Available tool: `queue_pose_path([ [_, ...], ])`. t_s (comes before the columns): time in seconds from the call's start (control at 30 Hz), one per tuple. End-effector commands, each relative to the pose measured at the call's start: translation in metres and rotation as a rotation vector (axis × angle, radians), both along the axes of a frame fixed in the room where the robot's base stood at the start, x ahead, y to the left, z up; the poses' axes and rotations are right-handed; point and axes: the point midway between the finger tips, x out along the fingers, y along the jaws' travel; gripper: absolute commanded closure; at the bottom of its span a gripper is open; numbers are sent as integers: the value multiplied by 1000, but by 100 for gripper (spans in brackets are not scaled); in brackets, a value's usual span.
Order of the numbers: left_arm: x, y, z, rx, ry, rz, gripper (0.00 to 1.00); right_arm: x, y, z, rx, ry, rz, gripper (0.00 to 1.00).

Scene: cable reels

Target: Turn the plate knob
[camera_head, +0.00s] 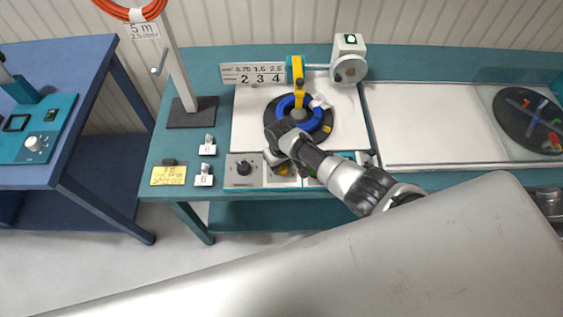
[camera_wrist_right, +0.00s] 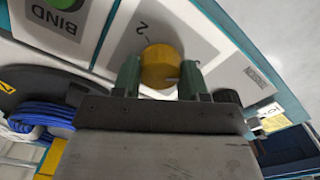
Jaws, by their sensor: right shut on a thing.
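A yellow knob (camera_wrist_right: 161,66) stands on a light panel with a "2" printed beside it in the right wrist view. In the head view its yellow edge (camera_head: 283,171) shows at the bench front, mostly hidden by my right gripper (camera_head: 279,157). The green fingers of my right gripper (camera_wrist_right: 161,82) are on both sides of the knob and shut on it. I cannot read which panel label names it the plate knob. My left gripper is not in view.
A black knob (camera_head: 243,168) sits on the panel just left. A green BIND button (camera_wrist_right: 66,4) is nearby. Behind stand a round plate with a blue cable coil (camera_head: 284,108), a yellow arm (camera_head: 298,75) and a number sign (camera_head: 252,73). A post (camera_head: 176,70) stands at left.

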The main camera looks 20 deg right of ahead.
Motion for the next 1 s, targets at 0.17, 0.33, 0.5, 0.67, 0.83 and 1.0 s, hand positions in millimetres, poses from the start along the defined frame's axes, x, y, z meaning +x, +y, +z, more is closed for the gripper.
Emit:
queue_pose_path([
  [0.17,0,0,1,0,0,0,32,2,0,1,1,-4,-14,81],
  [0.33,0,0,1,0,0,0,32,2,0,1,1,-4,-14,81],
  [0.5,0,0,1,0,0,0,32,2,0,1,1,-4,-14,50],
  [0.67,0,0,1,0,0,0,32,1,0,1,1,-3,-13,32],
  [0.83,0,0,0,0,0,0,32,1,0,0,0,-2,-12,32],
  [1.0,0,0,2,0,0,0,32,1,0,7,2,-3,-11,32],
])
